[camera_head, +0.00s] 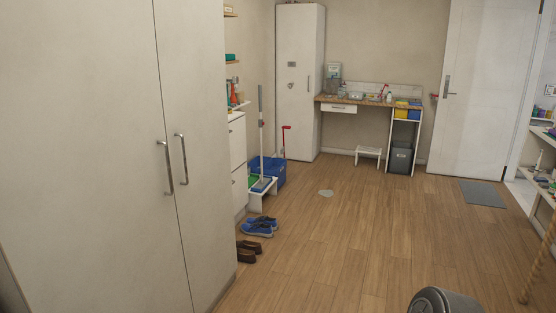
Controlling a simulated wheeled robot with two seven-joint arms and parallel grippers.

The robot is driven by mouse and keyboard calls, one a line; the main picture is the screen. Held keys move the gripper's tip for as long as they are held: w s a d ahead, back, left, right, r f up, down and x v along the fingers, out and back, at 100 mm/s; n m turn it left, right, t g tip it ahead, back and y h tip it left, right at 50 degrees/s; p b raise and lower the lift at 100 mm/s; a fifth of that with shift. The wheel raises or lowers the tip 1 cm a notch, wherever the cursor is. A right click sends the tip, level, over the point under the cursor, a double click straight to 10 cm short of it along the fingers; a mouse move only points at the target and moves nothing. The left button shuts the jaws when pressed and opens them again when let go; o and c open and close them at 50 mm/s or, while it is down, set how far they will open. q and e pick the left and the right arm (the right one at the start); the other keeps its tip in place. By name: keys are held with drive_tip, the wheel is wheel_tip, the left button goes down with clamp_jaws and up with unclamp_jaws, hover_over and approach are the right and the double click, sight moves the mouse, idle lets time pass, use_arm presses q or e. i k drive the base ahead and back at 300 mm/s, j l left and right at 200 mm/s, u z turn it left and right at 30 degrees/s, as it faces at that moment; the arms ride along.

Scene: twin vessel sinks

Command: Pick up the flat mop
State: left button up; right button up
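A flat mop (261,130) stands upright beside the left-hand wall units, past the large white wardrobe. It has a long grey handle and a flat head low down, which seems to rest on a small white stand (264,191). A blue bin or bucket (278,172) stands right behind it. The mop is small in view, so its exact contact with the stand is hard to tell. Neither of my grippers is in view.
A tall white wardrobe (110,150) fills the left foreground. Blue shoes (258,229) and brown shoes (248,252) lie on the floor before the mop. The wooden floor at centre is mostly clear. A desk (370,102) stands at the back.

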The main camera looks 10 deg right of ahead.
sight(263, 182)
drive_tip(key=i+l+z, duration=0.4)
drive_tip(key=i, duration=0.85)
drive_tip(key=i+z, duration=0.4)
drive_tip(key=i, duration=0.85)
drive_tip(key=i+u, duration=0.15)
drive_tip(key=i, duration=0.95)
drive_tip(key=i+u, duration=0.15)
drive_tip(key=i, duration=0.9)
drive_tip(key=i+u, duration=0.35)
drive_tip(key=i, duration=0.15)
drive_tip(key=i+l+u, duration=0.2)
drive_tip(key=i+u, duration=0.15)
drive_tip(key=i, duration=0.15)
drive_tip(key=i+j+u, duration=0.1)
drive_tip(key=i+u, duration=0.15)
drive_tip(key=u, duration=0.2)
drive_tip(key=i+u, duration=0.25)
drive_tip(key=u, duration=0.15)
drive_tip(key=i+l+u, duration=0.1)
drive_tip(key=i+u, duration=0.15)
drive_tip(key=u, duration=0.2)
drive_tip(key=i+l+u, duration=0.2)
drive_tip(key=u, duration=0.2)
